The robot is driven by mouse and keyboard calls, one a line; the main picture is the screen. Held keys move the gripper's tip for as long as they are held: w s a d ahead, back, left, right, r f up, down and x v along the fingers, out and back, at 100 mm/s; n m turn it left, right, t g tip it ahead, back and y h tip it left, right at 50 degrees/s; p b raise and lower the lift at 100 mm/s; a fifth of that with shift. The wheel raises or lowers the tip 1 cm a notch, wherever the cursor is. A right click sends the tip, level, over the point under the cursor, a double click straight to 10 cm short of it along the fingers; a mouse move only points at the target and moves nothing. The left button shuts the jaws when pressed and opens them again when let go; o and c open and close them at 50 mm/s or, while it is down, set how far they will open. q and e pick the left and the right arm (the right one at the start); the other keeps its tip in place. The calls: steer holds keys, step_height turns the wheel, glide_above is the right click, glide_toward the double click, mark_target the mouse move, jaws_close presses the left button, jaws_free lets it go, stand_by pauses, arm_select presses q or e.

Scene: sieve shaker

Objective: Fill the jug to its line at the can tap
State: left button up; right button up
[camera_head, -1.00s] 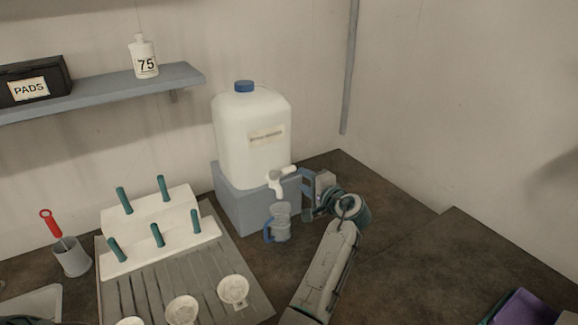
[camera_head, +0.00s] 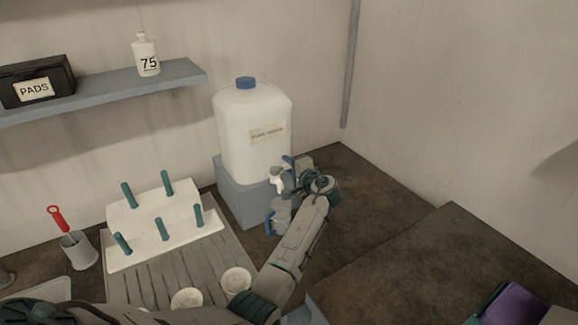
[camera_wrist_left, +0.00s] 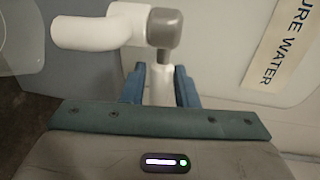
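The large white water can (camera_head: 252,120) with a blue cap stands on a grey block (camera_head: 238,195). Its white tap (camera_head: 276,180) is at the front right. The clear jug (camera_head: 282,214), blue handle at left, stands upright below the tap, partly hidden by my arm; its line and water level cannot be made out. My left gripper (camera_head: 292,170) is at the tap. In the left wrist view, the blue fingers (camera_wrist_left: 160,86) lie either side of a white tap part below the grey joint (camera_wrist_left: 165,28), seemingly not clamped. My right gripper is not in view.
A white rack with teal pegs (camera_head: 165,225) and a ribbed tray (camera_head: 165,273) with white dishes (camera_head: 236,280) lie left of my arm. A grey cup (camera_head: 78,251) holds a red-handled tool. The dark counter (camera_head: 400,235) at right is mostly clear.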

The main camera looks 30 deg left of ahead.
arm_select(q)
steer(key=c, duration=0.3)
jaws_close()
steer(key=shift+s+d+r+m+t+h+p, duration=0.15)
steer(key=shift+s+d+m+t+h+p, duration=0.15)
steer(key=shift+m+t+h+p, duration=0.35)
steer(key=shift+s+d+f+m+t+h+p, duration=0.1)
steer(key=shift+d+m+t+h+p, duration=0.05)
steer(key=shift+m+t+h+p, duration=0.35)
steer(key=shift+s+d+f+m+t+h+p, duration=0.1)
steer(key=shift+m+t+h+p, duration=0.2)
steer(key=shift+t, duration=0.25)
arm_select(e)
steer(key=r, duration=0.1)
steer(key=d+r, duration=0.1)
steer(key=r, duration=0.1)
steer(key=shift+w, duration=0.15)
arm_select(q)
steer(key=o, duration=0.6)
jaws_free()
steer(key=shift+o, duration=0.2)
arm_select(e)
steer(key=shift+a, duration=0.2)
